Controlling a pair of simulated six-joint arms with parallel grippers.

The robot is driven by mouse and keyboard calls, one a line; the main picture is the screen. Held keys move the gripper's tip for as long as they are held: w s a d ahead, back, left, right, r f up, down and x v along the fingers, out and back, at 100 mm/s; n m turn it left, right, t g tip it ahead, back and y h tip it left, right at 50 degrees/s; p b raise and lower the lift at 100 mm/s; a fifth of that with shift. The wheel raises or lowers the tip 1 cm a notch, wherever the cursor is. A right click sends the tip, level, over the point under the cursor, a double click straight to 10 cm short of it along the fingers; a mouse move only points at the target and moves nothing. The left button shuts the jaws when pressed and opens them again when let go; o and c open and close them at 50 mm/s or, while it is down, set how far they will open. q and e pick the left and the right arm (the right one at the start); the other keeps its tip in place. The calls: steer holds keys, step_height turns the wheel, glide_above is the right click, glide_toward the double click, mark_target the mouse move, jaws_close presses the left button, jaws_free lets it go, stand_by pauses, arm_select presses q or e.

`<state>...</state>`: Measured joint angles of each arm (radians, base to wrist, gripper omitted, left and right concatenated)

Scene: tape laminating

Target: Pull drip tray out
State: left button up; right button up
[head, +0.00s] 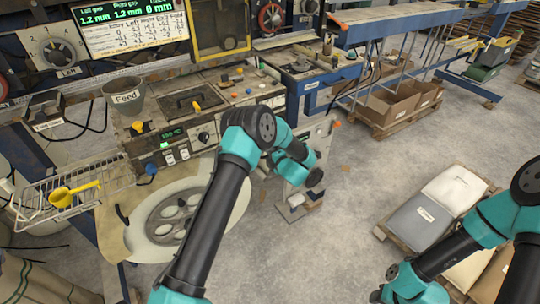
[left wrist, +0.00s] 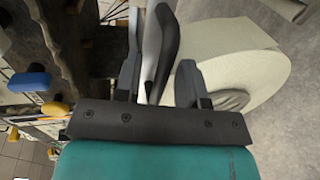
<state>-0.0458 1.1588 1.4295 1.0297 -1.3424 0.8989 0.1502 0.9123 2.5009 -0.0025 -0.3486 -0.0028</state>
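My left gripper shows in the left wrist view (left wrist: 161,45) with its two fingers apart. A grey, curved, upright piece (left wrist: 163,50), light on one side and dark on the other, shows between the fingers; I cannot tell whether they touch it or whether it is part of the drip tray. In the head view my left arm bends down in front of the machine's lower front and largely hides the fingers. I cannot make out the drip tray there. My right arm comes in at the lower right, and its gripper is out of the picture.
A large cream roll (head: 228,195) on a spoked hub stands close to my left arm. A wire basket (head: 90,180) holds a yellow scoop (head: 72,194). A grey bucket (head: 124,97) stands on the machine. Sacks (head: 420,222) lie on a pallet at right. The middle floor is clear.

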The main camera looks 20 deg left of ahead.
arm_select(q)
steer(key=shift+c, duration=0.2)
jaws_close()
steer(key=shift+d, duration=0.1)
steer(key=f+v, duration=0.3)
steer(key=v, duration=1.3)
steer(key=shift+s+d+f, duration=0.2)
steer(key=shift+s+d, duration=0.05)
steer(key=shift+d, duration=0.1)
steer(key=shift+o, duration=0.2)
jaws_free()
